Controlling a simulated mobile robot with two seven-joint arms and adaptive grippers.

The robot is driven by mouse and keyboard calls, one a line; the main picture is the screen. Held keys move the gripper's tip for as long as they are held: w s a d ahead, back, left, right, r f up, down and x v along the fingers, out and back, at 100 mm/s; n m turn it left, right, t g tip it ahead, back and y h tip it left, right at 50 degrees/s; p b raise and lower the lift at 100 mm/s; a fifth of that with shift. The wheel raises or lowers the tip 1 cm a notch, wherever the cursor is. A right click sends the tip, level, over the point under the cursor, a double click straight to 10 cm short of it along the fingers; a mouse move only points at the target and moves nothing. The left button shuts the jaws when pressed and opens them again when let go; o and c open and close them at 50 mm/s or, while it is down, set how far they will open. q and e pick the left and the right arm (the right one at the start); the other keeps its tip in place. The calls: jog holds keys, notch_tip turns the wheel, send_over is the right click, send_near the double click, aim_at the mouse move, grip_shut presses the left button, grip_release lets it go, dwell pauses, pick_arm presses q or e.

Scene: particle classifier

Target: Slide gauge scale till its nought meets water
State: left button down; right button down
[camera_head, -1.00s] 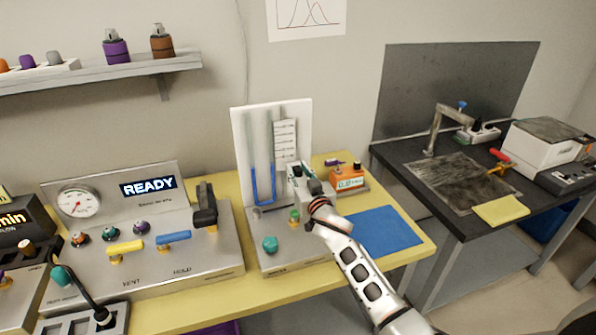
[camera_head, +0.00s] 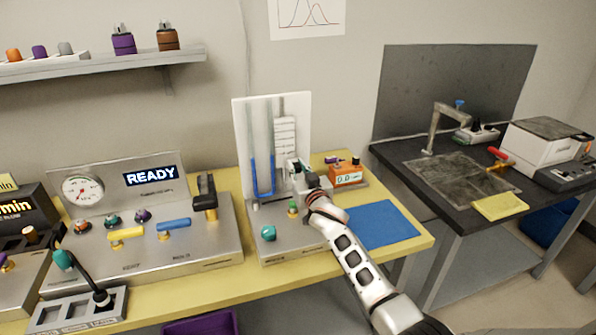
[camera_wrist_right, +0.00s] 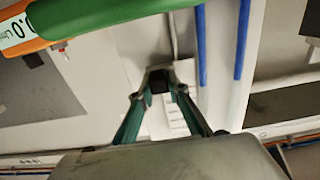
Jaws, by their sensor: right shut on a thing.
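The gauge is an upright white board (camera_head: 242,130) with a U-shaped tube of blue water (camera_head: 254,178) at the back of the bench. The white gauge scale (camera_head: 285,135), with dark marks, stands just right of the tube. Its lower end is hidden behind my right gripper (camera_head: 297,168). In the right wrist view, the fingers of the right gripper (camera_wrist_right: 160,82) close on a small dark piece in front of the scale (camera_wrist_right: 175,118). Two blue water columns (camera_wrist_right: 203,45) run beside it. The scale's nought is too small to read. My left gripper is out of view.
An orange meter (camera_head: 347,176) stands close right of my right gripper. A blue mat (camera_head: 382,224) lies on the yellow bench. A teal knob (camera_head: 268,233) and a green knob (camera_head: 293,207) stand in front of the gauge. A READY panel (camera_head: 151,176) is left.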

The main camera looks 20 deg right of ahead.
jog(key=c, duration=1.9)
grip_release()
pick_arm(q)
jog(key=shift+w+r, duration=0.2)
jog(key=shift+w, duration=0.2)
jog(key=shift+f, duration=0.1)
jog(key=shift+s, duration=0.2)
pick_arm(e)
jog(key=s, duration=1.2)
jog(key=shift+d, duration=0.25)
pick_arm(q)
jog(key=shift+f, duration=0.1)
